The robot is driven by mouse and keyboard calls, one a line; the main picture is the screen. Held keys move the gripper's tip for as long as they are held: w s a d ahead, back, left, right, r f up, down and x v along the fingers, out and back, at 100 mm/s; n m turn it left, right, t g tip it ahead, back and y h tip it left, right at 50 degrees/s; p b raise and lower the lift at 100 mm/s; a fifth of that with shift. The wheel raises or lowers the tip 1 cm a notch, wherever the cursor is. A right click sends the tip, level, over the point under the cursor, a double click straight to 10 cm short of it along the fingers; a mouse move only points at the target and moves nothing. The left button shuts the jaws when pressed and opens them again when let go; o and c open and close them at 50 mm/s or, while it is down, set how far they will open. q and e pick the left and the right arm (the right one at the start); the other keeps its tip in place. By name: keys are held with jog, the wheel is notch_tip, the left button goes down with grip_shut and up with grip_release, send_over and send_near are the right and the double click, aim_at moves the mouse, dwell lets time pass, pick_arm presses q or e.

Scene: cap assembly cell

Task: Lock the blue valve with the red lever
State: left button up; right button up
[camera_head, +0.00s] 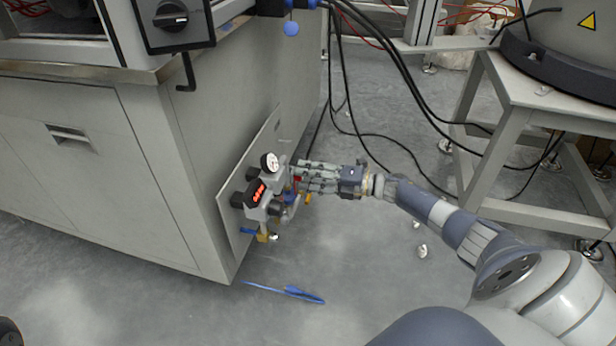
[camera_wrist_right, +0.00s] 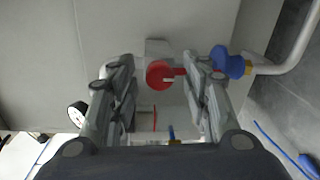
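My right gripper (camera_head: 302,179) reaches in from the right to the valve panel on the cabinet's side in the head view. In the right wrist view its two fingers stand apart, one on each side of the red lever (camera_wrist_right: 160,75). The lever has a round red hub and a short arm pointing right, close to the right finger; I cannot tell whether they touch. The blue valve (camera_wrist_right: 228,63) sits on a pipe just outside the right finger. It shows small below the fingers in the head view (camera_head: 289,198). My left gripper is not in view.
A pressure gauge (camera_head: 269,162) and a unit with a lit red display (camera_head: 256,193) are beside the gripper on the panel (camera_head: 228,210). Black cables (camera_head: 372,136) hang behind. A metal stand (camera_head: 497,137) is at the right. Blue items (camera_head: 297,293) lie on the open floor.

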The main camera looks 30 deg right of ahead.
jog(key=f+v, duration=0.1)
jog(key=v, duration=1.1)
jog(key=shift+r, duration=0.45)
